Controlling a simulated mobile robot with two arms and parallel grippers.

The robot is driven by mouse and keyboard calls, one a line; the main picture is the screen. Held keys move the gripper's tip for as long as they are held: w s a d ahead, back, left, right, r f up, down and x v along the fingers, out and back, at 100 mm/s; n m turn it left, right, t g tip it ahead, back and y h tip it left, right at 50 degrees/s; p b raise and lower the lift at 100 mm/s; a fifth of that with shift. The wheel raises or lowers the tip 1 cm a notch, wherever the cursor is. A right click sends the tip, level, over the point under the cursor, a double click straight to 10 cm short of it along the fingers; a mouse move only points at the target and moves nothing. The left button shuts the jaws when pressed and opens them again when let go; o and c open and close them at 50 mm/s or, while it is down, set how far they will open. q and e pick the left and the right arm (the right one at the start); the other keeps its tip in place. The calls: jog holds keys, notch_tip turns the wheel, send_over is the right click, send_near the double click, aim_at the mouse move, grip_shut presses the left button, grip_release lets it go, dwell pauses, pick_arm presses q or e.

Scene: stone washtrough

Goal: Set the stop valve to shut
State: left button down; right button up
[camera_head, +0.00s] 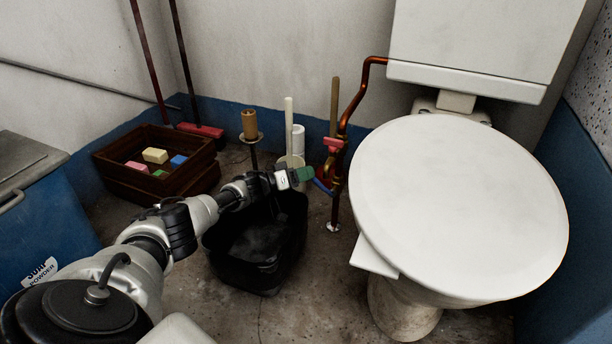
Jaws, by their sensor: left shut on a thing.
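A copper pipe (355,100) comes down from the cistern to the floor, left of the toilet. The stop valve sits low on this pipe, with a blue lever (322,187) pointing to the left and down. A red handle (333,145) is higher on the same pipework. My left arm reaches in from the lower left. My left gripper (308,175), with green at its tip, is at the blue lever and shut on it; the fingers hide part of the lever. My right gripper is not in view.
The toilet with its closed white lid (460,210) fills the right. A black bin (255,250) stands under my left forearm. A wooden crate (160,185) with coloured blocks, a red broom (200,130) and upright handles stand behind. A blue box (45,240) is at left.

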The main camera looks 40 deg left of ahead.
pick_arm(q)
jog(key=c, duration=1.1)
grip_release()
